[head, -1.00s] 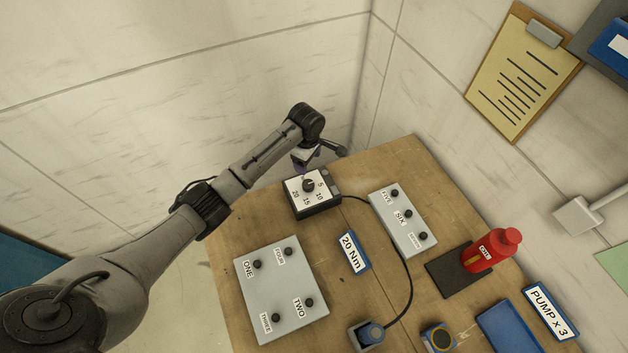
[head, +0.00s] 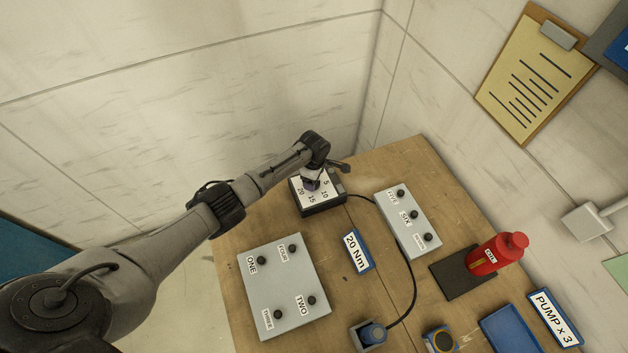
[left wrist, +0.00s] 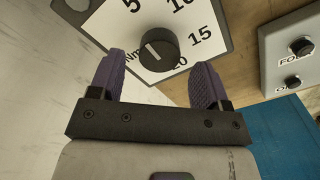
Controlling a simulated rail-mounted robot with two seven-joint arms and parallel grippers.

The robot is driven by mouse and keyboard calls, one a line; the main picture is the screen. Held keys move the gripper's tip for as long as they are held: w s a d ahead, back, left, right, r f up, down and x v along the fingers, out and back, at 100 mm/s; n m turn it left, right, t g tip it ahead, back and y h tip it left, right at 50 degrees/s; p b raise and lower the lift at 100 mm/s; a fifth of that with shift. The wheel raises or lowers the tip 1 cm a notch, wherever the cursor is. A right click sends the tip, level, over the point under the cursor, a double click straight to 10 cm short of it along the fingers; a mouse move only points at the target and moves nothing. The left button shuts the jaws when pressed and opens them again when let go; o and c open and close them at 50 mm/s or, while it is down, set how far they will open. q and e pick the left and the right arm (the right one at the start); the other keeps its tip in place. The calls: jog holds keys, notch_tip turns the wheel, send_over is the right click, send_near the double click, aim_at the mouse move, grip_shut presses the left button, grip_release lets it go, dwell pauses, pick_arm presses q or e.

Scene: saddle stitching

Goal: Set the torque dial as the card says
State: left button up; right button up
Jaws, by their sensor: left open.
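The torque dial box (head: 322,208) stands at the back of the wooden table, a dark box with a white face marked 5, 10, 15, 20. Its black knob (left wrist: 159,50) shows in the left wrist view, its pale line pointing away from the numbers' lower end, toward the upper left. My left gripper (left wrist: 160,75) is open, with its purple fingers on either side of the knob and apart from it. In the head view my left gripper (head: 311,181) hides the knob. The card (head: 357,250) reads 20 Nm. My right gripper is out of view.
A grey panel (head: 270,258) labelled ONE to FOUR lies front left. Another panel (head: 421,240) with FIVE and SIX lies right of the dial box. A red bottle (head: 494,256), a PUMP x 3 card (head: 555,317) and a cable (head: 413,280) are to the right.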

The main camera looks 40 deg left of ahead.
pick_arm(q)
jog(key=shift+f, duration=1.05)
jog(key=shift+c, duration=0.5)
jog(key=c, duration=0.8)
jog(key=shift+c, duration=0.2)
